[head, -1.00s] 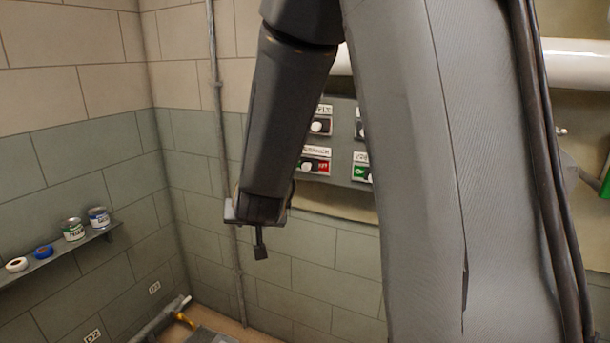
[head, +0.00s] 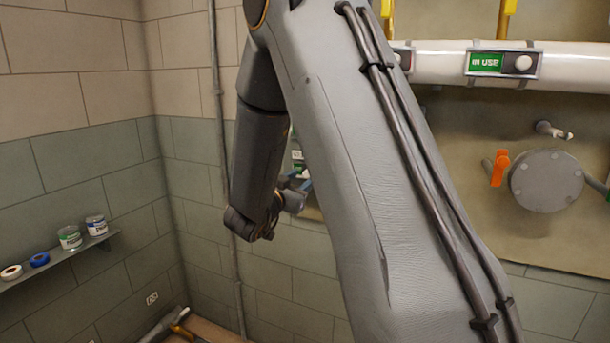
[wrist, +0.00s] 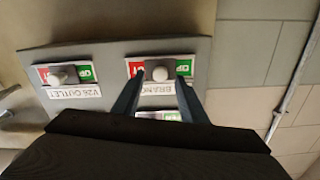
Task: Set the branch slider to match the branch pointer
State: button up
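The label (wrist: 158,87) is partly covered by a finger. My gripper (wrist: 160,82) is open, with one finger on each side of the knob; contact is not visible. In the head view my gripper (head: 303,182) is small and beside the panel, mostly behind my arm. I cannot identify the branch pointer in these views.
The grey panel (wrist: 115,70) also carries a slider labelled V26 OUTLET (wrist: 62,75) and another green-and-white plate (wrist: 160,115) below. In the head view, a white pipe (head: 440,62) bears an IN USE plate (head: 485,63); an orange handle (head: 500,168) sits by a round flange (head: 546,181).

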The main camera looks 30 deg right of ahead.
aim_at(306, 175)
jog(key=shift+x, duration=1.55)
jog(key=shift+c, duration=0.5)
jog(key=shift+s, duration=0.1)
grip_shut()
